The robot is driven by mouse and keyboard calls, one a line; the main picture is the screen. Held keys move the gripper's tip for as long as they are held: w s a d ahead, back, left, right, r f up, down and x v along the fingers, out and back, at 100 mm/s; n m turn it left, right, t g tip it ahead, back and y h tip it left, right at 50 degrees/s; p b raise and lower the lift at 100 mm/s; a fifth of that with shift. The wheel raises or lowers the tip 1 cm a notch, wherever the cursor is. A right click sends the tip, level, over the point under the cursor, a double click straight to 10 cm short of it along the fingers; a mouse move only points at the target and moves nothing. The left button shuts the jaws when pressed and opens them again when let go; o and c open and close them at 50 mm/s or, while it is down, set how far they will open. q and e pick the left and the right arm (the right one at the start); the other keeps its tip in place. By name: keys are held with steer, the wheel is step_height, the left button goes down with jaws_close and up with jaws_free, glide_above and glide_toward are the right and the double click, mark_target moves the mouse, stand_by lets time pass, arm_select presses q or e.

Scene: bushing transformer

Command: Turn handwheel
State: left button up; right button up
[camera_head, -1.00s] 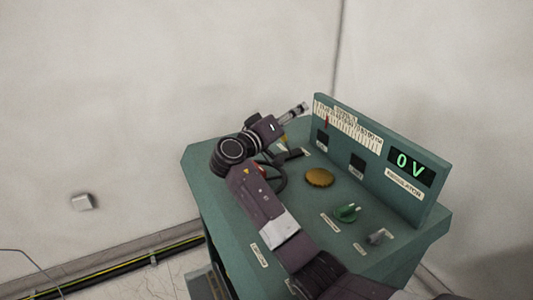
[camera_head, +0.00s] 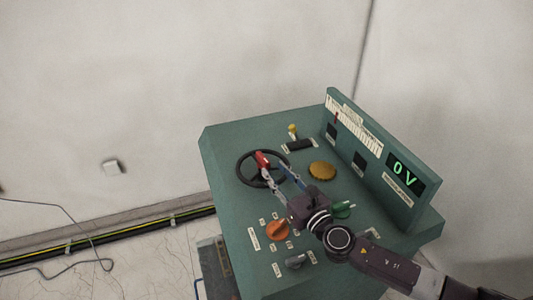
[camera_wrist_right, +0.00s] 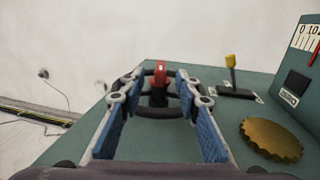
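The handwheel (camera_head: 241,172) is a black ring on the left part of the green console's top, with a red handle (camera_head: 262,158) standing up from it. My right gripper (camera_head: 275,172) reaches in from the lower right, its fingers over the near side of the handwheel. In the right wrist view the two blue-padded fingers (camera_wrist_right: 157,88) are spread apart. The red handle (camera_wrist_right: 160,72) shows between them, a little beyond the tips, with a clear gap on each side. The fingers partly hide the ring. My left gripper is not in view.
The green console (camera_head: 222,140) carries a yellow-tipped lever (camera_head: 293,130), a brass-coloured knob (camera_head: 322,170), an orange knob (camera_head: 278,230) and a green knob (camera_head: 343,209). Its upright panel has a display (camera_head: 405,172) reading 0 V. Floor and wall lie open to the left.

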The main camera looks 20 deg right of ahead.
mark_target(263, 157)
steer(key=shift+p+x, duration=0.55)
steer(key=shift+x, duration=3.45)
steer(key=shift+d, duration=0.1)
steer(key=shift+c, duration=0.2)
jaws_close()
